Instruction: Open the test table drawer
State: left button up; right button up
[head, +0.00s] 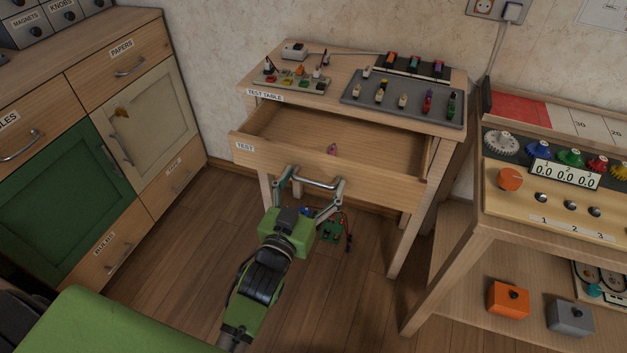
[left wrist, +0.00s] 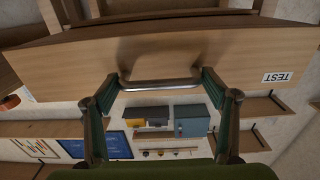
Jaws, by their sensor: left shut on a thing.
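The test table (head: 262,97) is a light wooden table against the wall. Its drawer, with a front (head: 260,155) labelled TEST, is pulled well out, and its inside shows from above. A small pinkish thing (head: 332,149) lies in it. The metal bar handle (head: 318,184) is on the middle of the front. My left gripper (head: 312,188) is shut on this handle, one finger at each end. In the left wrist view the handle (left wrist: 160,85) spans between the fingers, and the TEST label (left wrist: 277,77) appears upside down. My right gripper is not in view.
A tray of coloured parts (head: 399,107) and a small board (head: 290,78) stand on the tabletop. A cabinet (head: 124,117) stands left, a bench (head: 540,220) right. A green circuit board (head: 332,232) shows below the drawer. Wooden floor (head: 190,240) is clear between.

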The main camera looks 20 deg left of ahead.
pick_arm(q)
jog(key=o, duration=1.3)
jog(key=shift+a, duration=0.15)
jog(key=shift+s, duration=0.1)
jog(key=s, duration=1.1)
jog(key=shift+s+a, duration=0.25)
jog(key=shift+s, duration=0.15)
